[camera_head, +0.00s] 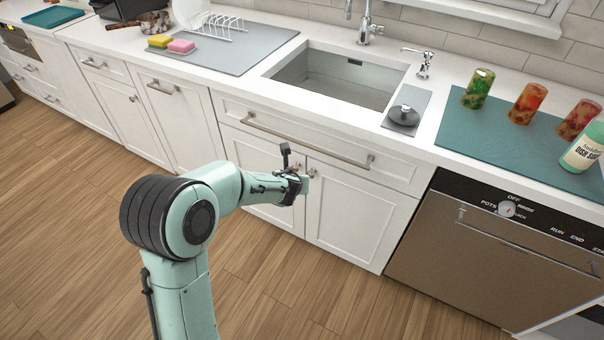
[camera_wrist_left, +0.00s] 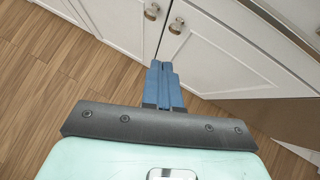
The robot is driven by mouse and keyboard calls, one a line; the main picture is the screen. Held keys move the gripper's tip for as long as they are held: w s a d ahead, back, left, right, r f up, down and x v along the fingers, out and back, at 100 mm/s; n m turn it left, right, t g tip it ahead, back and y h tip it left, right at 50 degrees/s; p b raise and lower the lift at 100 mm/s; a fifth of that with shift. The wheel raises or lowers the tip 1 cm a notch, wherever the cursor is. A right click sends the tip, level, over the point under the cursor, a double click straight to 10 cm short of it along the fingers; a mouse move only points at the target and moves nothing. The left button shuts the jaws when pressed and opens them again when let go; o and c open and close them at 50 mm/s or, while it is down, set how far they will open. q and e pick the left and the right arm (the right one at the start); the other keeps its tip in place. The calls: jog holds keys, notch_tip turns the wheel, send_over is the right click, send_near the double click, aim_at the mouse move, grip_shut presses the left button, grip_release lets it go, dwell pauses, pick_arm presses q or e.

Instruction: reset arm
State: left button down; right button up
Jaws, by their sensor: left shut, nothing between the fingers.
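My left arm comes in from the lower left in the head view, and its gripper (camera_head: 304,174) is in front of the white cabinet doors below the sink. In the left wrist view the two blue fingers of the left gripper (camera_wrist_left: 164,72) lie together, shut with nothing between them. They point toward the cabinet doors (camera_wrist_left: 195,42) and their round knobs. They appear apart from the doors, though the exact gap is hard to tell. My right gripper is not in view.
Above is the counter with the sink (camera_head: 335,82), a teal mat (camera_head: 490,135) with coloured glasses and a dish soap bottle (camera_head: 583,148), and a grey mat (camera_head: 222,58) with sponges. A dishwasher (camera_head: 480,255) stands at right. Wood floor (camera_head: 70,220) is clear at left.

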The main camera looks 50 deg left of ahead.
pick_arm(q)
jog(key=shift+s+d+r, duration=0.1)
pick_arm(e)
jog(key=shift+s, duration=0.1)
pick_arm(q)
jog(key=s+d+f+n+g+h+p, duration=0.2)
jog(key=s+d+f+n+h+p, duration=0.15)
jog(key=d+f+n, duration=0.45)
jog(key=s+d+f+n+g+h+p, duration=0.35)
jog(key=s+d+f, duration=0.2)
jog(key=d, duration=0.45)
jog(key=s+d+f+n+g+h+p, duration=0.2)
jog(key=s+d+f+n+p, duration=0.2)
jog(key=s+d+n+p, duration=0.4)
jog(key=s+d+n, duration=0.7)
jog(key=s+n, duration=0.1)
jog(key=n, duration=0.4)
jog(key=shift+n, duration=0.35)
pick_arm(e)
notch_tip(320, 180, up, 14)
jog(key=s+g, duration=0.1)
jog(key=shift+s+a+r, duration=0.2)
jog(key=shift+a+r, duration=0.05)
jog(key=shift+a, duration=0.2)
pick_arm(q)
jog(key=shift+w+d+g, duration=0.1)
jog(key=shift+g, duration=0.15)
